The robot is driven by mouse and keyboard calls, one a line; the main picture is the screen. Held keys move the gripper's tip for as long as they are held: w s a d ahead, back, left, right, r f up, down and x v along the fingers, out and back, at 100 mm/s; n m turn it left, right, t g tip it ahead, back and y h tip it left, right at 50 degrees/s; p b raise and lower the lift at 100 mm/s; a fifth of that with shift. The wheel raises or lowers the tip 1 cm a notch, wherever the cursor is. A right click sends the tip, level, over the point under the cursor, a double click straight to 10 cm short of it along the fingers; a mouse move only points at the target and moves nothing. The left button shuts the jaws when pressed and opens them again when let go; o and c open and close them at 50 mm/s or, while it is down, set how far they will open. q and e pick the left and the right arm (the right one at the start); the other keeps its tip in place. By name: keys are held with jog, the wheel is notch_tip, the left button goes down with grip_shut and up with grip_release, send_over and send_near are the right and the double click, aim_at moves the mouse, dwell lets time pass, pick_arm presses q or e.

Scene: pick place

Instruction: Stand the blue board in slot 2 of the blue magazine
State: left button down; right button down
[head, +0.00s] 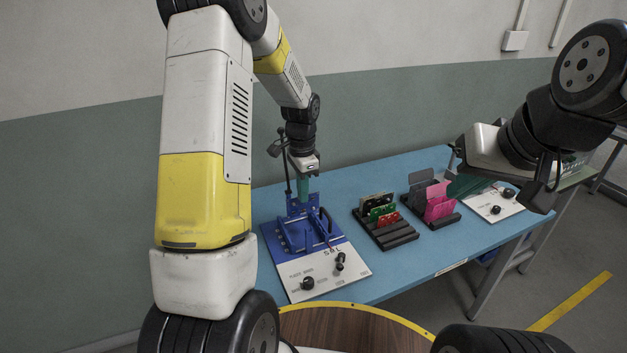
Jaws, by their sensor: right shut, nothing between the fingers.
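I cannot make out a separate blue board. A blue fixture (284,239) with upright posts and a lever stands at the left of the table; I cannot tell whether it is the blue magazine. My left gripper (303,190) points down with its teal fingers just over the back of this fixture; whether it is open or holds anything is too small to tell. My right gripper (466,186) is shut and empty, in the air at the right, in front of the far end of the table.
A black slotted rack (393,236) holds green, red and dark boards. Another black rack (446,220) holds grey and pink boards. White panels with black knobs lie at left (318,278) and right (489,209). The blue table (400,277) is clear along its front.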

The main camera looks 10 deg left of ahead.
aim_at(303, 213)
pick_arm(q)
jog(key=shift+f, duration=2.4)
jog(key=shift+f, duration=1.65)
jog(key=c, duration=2.1)
grip_release()
jog(key=o, duration=0.5)
jog(key=shift+c, duration=1)
jog(key=shift+r, duration=4.05)
